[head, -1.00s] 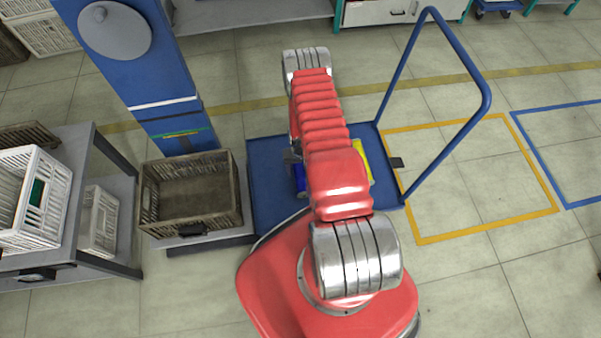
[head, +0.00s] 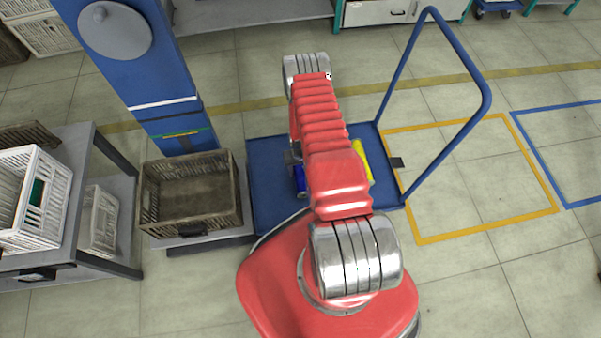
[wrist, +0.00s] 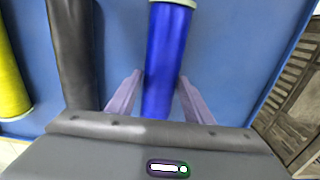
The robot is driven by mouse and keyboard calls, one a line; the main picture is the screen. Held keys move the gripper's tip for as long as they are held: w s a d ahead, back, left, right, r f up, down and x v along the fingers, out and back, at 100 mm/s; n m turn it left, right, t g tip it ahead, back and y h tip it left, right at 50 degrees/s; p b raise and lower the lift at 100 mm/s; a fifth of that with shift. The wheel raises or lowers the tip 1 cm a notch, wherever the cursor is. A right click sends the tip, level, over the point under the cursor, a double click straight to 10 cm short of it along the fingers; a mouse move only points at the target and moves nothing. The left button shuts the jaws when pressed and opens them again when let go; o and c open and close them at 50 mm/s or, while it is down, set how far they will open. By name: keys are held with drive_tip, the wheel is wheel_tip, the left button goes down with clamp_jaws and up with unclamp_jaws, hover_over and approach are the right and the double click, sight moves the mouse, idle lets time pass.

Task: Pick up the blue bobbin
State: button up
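The blue bobbin (wrist: 166,55) lies in the middle of the wrist view, with a pale end at the top. A small part of the blue bobbin (head: 300,187) shows beside my arm in the head view. My gripper (wrist: 160,78) is open, with one finger on each side of the bobbin's lower part. Narrow gaps show between the fingers and the bobbin, and I cannot tell how far the fingers stand above the blue platform (head: 268,205). My arm hides most of the gripper in the head view.
A black roll (wrist: 72,50) lies close to the left finger, and a yellow bobbin (wrist: 10,80) is farther left. The platform has a blue handle frame (head: 487,95) at right. A brown crate (head: 190,225) stands at left, with white crates on a grey table (head: 95,160).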

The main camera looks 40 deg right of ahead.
sight(300, 170)
drive_tip(key=c, duration=0.9)
drive_tip(key=shift+o, duration=0.2)
drive_tip(key=shift+r, duration=5)
